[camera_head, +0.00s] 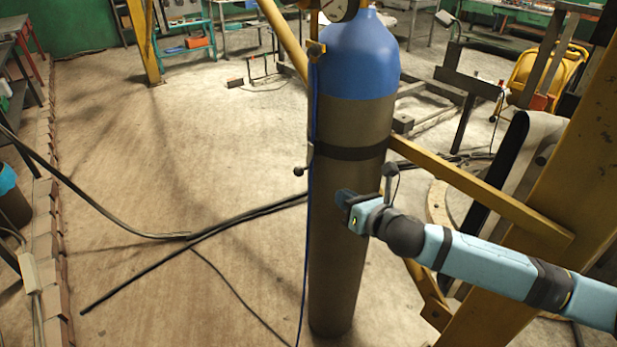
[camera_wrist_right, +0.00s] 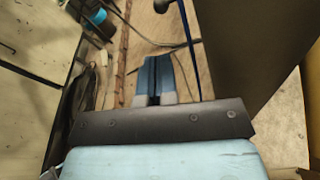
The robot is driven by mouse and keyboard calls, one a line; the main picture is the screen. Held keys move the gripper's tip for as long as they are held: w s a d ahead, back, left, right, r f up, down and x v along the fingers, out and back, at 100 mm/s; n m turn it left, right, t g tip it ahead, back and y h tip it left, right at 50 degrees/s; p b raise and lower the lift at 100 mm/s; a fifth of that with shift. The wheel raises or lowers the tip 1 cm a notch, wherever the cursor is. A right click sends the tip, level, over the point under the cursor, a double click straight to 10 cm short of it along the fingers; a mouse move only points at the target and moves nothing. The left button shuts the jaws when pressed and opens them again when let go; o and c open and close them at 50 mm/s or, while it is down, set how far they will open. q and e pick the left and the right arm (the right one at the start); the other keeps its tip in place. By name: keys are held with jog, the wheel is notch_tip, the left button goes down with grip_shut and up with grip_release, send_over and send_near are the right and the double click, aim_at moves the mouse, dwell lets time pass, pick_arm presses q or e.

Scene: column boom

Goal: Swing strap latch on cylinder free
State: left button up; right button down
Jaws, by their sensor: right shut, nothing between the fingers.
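The cylinder (camera_head: 345,240) stands upright, with a blue top and a dark brown body. A black strap (camera_head: 350,153) runs around its middle. A small latch lever with a black ball knob (camera_head: 299,171) sticks out at the cylinder's left edge, at about strap height. In the right wrist view the knob (camera_wrist_right: 160,6) shows at the top edge, and the cylinder (camera_wrist_right: 262,45) fills the upper right. My right gripper (camera_head: 344,197) is shut and empty, in front of the cylinder and below the strap in the head view. Its fingers (camera_wrist_right: 153,78) show together in the wrist view, apart from the knob.
A blue line (camera_head: 306,230) hangs down the cylinder's left side. Yellow frame bars (camera_head: 480,190) stand behind and right of it. Dark hoses (camera_head: 200,238) lie on the floor to the left. The floor (camera_head: 200,150) left of the cylinder is otherwise mostly open.

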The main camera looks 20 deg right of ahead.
aim_at(302, 173)
jog(key=n, duration=0.3)
jog(key=shift+d, duration=0.1)
jog(key=x, duration=1.4)
jog(key=shift+f, duration=0.1)
